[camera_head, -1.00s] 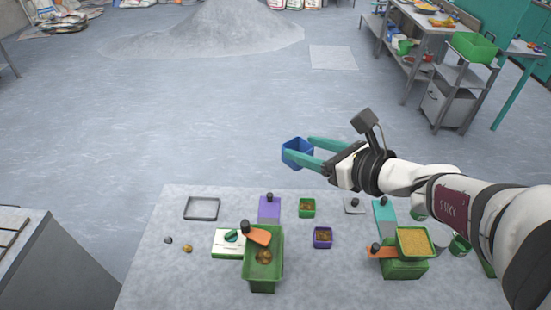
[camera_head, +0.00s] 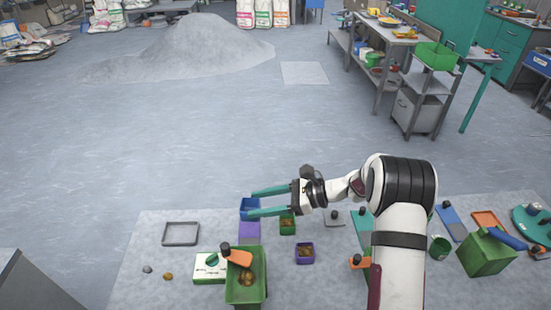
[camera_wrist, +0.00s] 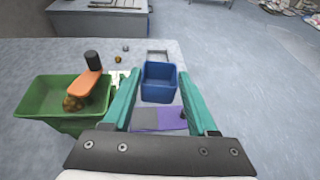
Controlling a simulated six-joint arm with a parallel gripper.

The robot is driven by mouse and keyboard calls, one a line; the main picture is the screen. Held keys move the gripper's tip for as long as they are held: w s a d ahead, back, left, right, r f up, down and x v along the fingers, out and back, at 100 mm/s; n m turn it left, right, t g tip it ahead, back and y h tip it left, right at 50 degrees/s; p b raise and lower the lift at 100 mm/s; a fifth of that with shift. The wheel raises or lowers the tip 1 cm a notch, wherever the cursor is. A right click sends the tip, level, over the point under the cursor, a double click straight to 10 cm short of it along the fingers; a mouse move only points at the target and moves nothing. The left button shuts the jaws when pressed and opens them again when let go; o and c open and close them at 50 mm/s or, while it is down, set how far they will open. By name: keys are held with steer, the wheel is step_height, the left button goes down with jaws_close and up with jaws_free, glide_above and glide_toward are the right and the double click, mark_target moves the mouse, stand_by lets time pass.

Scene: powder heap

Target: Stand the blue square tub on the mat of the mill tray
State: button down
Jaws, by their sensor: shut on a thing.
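The blue square tub (camera_head: 249,204) is upright and looks empty. My gripper (camera_head: 252,204) is shut on it, with a teal finger on either side. In the wrist view the tub (camera_wrist: 159,83) sits between the two fingers. It is over the back of the table, just behind a purple plate (camera_head: 249,230); its exact height is hard to tell. A shallow grey-rimmed tray (camera_head: 181,242) lies to the left of the tub, apart from it. I cannot tell which thing is the mill tray's mat.
A green bin with an orange scoop (camera_head: 246,288) stands in front of the tub. A small green box (camera_head: 287,224) and a purple box (camera_head: 305,253) are to the right. Two pebbles (camera_head: 168,276) lie front left. The table around the grey-rimmed tray is mostly clear.

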mark_target(258, 221)
steer(key=f, duration=0.1)
steer(key=s+a+f+n+g, duration=0.1)
steer(key=f, duration=0.1)
steer(key=f+g, duration=0.1)
steer(key=f, duration=0.1)
steer(key=shift+s+a+n, duration=0.15)
steer(key=shift+s+n, duration=0.05)
steer(key=shift+n, duration=0.1)
steer(key=shift+f, duration=3.05)
steer(key=shift+f, duration=0.45)
jaws_free()
steer(key=shift+r, duration=0.1)
steer(key=shift+r, duration=3.4)
